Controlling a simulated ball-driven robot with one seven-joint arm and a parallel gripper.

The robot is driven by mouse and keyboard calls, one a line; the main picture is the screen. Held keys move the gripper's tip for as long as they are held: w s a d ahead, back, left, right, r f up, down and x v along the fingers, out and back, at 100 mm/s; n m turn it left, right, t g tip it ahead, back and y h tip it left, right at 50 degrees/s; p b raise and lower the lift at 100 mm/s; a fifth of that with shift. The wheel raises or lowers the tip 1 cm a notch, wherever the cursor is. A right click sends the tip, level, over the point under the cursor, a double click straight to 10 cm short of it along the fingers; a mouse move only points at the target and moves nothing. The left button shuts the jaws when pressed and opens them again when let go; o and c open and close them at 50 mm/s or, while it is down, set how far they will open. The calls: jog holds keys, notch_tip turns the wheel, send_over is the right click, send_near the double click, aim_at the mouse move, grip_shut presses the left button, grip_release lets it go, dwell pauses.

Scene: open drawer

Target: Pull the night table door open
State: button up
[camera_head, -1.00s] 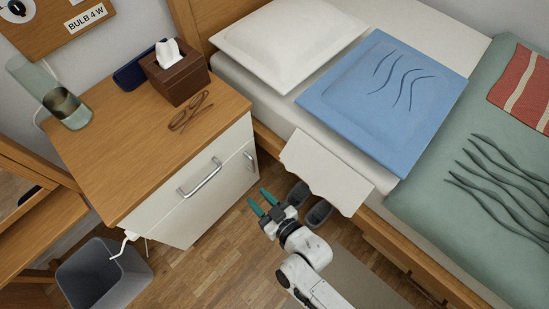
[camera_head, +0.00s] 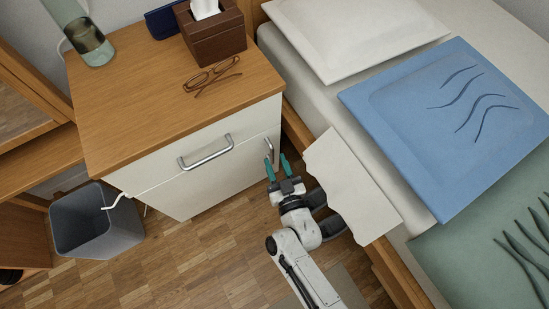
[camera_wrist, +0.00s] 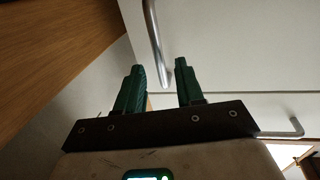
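The night table (camera_head: 150,105) stands left of the bed, with a wooden top and white front. A long metal handle (camera_head: 205,153) is on its front panel, and a smaller upright door handle (camera_head: 269,150) is near the right edge. The door looks closed. My gripper (camera_head: 278,165) has green fingers, open and empty, close to the small handle. In the wrist view a metal handle bar (camera_wrist: 155,45) lines up with the gap between the fingers (camera_wrist: 158,75), its lower end near the fingertips. I cannot tell whether they touch. Another handle (camera_wrist: 282,133) shows at the lower right.
The bed with a blue pillow (camera_head: 445,120) and a hanging white sheet (camera_head: 352,185) is close on the right. Dark slippers (camera_head: 330,222) lie below it. A grey bin (camera_head: 95,225) stands at left. Wooden floor (camera_head: 195,255) before the table is clear.

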jog(key=shift+x, duration=1.15)
jog(key=shift+c, duration=0.4)
grip_shut()
